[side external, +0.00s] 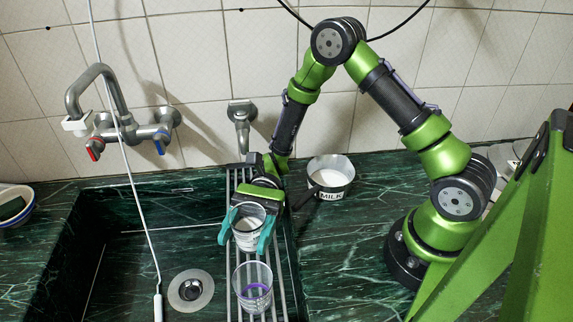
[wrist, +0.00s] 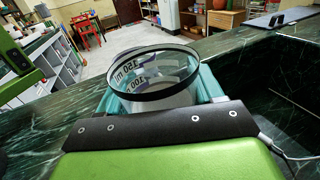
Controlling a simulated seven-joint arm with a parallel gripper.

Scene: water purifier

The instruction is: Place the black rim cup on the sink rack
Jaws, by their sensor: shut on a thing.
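My gripper (side external: 246,232), with teal fingers, is shut around a clear cup with a black rim (side external: 248,217). The same cup shows upright in the wrist view (wrist: 153,75), with measuring marks on its wall and a whitish lower part. The sink rack (side external: 241,180), a set of parallel metal bars, runs across the right side of the sink. The held cup is over this rack; I cannot tell whether its base touches the bars.
Another clear cup with a purple band (side external: 252,284) stands on the rack just in front of the held cup. A pot labelled MILK (side external: 331,177) stands on the counter to the right. The sink basin (side external: 140,262) lies left, with a thin white cable (side external: 137,190) hanging over it.

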